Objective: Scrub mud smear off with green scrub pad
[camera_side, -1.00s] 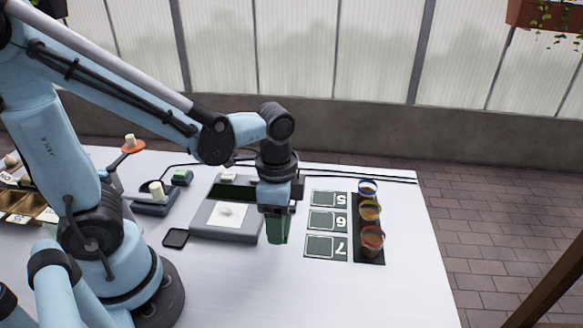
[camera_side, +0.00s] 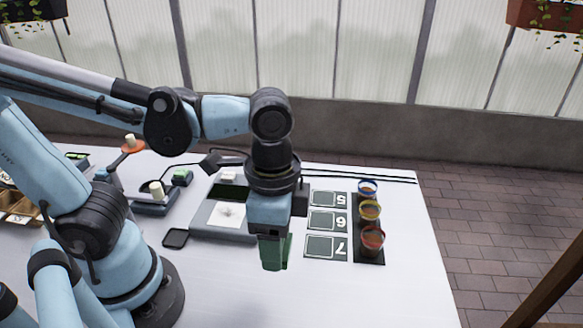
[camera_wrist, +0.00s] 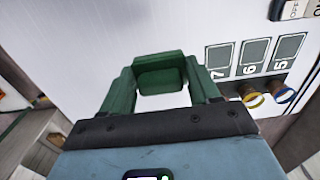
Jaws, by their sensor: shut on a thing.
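My gripper (camera_side: 273,253) hangs pointing down over the white table, in front of the grey device. In the wrist view its two green fingers (camera_wrist: 162,80) are closed on a green block, the green scrub pad (camera_wrist: 160,76), held between their tips. In the side view the pad merges with the green fingers, so its outline is hard to tell. The pad seems to be above the tabletop; I cannot tell how far. I see no mud smear in either view; the arm or gripper may hide it.
A grey device (camera_side: 205,222) with a white plate stands behind left of my gripper. Numbered cards (camera_side: 326,246) and a dark strip (camera_side: 369,254) with three coloured-rim cups lie to the right. A small black square (camera_side: 176,239) lies left. The white table's front (camera_side: 340,300) is clear.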

